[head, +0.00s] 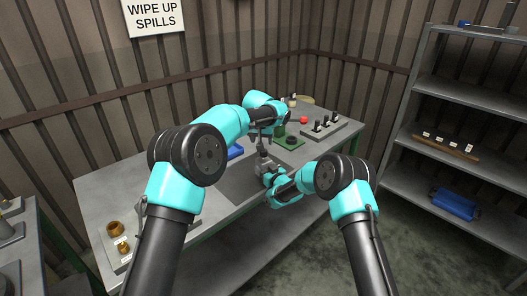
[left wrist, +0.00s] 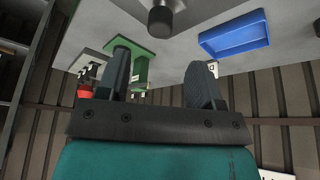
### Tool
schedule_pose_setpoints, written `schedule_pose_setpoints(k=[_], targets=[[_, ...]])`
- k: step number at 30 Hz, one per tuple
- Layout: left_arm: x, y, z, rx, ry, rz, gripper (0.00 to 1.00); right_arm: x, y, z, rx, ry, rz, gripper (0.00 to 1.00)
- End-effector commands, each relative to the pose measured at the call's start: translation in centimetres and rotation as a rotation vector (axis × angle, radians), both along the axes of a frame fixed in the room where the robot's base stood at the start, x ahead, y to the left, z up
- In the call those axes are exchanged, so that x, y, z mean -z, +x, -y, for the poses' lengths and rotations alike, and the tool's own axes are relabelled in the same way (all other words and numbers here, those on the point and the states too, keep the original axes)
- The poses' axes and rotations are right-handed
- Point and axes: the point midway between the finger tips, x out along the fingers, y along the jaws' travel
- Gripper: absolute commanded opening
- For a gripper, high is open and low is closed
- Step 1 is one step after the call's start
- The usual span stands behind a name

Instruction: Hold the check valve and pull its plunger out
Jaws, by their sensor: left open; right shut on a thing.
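The check valve (head: 264,163), a grey metallic body, stands upright over the workbench near its middle in the head view. My right gripper (head: 268,179) is shut on its lower part from the right. My left gripper (head: 260,133) is above the valve, its fingers pointing down. In the left wrist view my left gripper (left wrist: 158,62) is open, with nothing between its two dark fingers. A dark round part (left wrist: 161,20), apparently the valve's plunger end, shows just beyond the fingertips at the top edge. The valve's lower body is partly hidden by my right gripper.
A blue tray (left wrist: 235,36) lies on the bench, left of the valve in the head view. A green stand (head: 288,141), a red knob (head: 303,120) and a grey rack (head: 325,129) are behind. Brass fittings (head: 114,229) sit on the bench's left. A shelf (head: 450,152) stands right.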

Motion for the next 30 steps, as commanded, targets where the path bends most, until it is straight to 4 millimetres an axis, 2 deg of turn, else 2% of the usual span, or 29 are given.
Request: schedule_pose_setpoints(k=[1,9,15,26,30], targets=[[1.0,0.3,0.0,0.000,0.001,-0.002,0.60,0.0,0.0,0.0,0.000,0.000,0.000,0.20],[5.2,2.0,0.4,0.000,0.000,-0.002,0.60,0.0,0.0,0.0,0.000,0.000,0.000,0.20],[7.3,2.9,0.6,0.000,0.000,-0.001,0.60,0.0,0.0,0.0,0.000,0.000,0.000,0.20],[7.8,3.1,0.6,0.000,0.000,0.001,0.60,0.0,0.0,0.0,0.000,0.000,0.000,0.20],[7.8,3.1,0.6,0.000,0.000,0.001,0.49,0.0,0.0,0.0,0.000,0.000,0.000,0.20]])
